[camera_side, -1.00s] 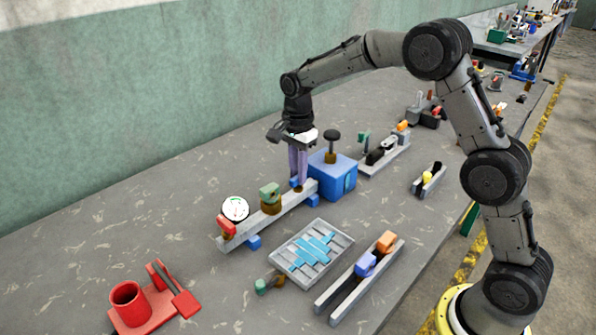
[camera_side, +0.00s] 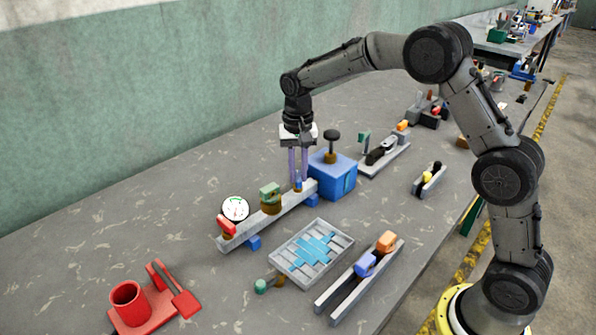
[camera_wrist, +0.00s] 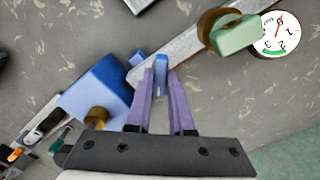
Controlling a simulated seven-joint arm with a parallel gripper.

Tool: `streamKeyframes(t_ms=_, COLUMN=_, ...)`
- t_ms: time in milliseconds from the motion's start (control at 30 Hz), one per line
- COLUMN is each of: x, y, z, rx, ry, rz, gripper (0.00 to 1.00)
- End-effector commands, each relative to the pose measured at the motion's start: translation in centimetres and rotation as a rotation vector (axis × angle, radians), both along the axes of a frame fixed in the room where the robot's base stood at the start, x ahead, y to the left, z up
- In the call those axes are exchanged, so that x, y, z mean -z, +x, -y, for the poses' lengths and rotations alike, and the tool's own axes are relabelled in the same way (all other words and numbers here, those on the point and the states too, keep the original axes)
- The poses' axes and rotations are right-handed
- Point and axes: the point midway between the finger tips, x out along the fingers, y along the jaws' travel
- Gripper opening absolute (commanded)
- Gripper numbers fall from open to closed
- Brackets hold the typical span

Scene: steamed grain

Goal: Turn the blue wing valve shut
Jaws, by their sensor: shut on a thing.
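The blue wing valve (camera_wrist: 161,65) shows as a small blue wing between my fingertips in the wrist view. In the side view only a bit of blue (camera_side: 298,185) shows at the fingertips, on the far end of the grey rail (camera_side: 262,224). My gripper (camera_side: 299,183) points down with its purple fingers on both sides of the wing and is shut on it. The fingers hide part of the valve, and its exact angle to the rail is hard to tell.
A blue box with a black knob (camera_side: 334,178) stands close right of my fingers. The rail also carries a green-handled valve (camera_side: 270,193), a red handle (camera_side: 226,226) and a round white gauge (camera_side: 235,208). A grey tray (camera_side: 338,243) lies in front.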

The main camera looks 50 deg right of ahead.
Motion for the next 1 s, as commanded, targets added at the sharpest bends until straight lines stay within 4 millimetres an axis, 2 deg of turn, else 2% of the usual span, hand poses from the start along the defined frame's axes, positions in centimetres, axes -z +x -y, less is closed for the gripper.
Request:
streamKeyframes(t_ms=600, x=-0.17, y=0.07, z=0.06, rx=-0.540, ry=-0.001, rz=0.004, gripper=0.00)
streamKeyframes(t_ms=1000, x=-0.21, y=0.11, z=0.06, rx=-0.711, ry=-0.002, rz=0.004, gripper=0.00)
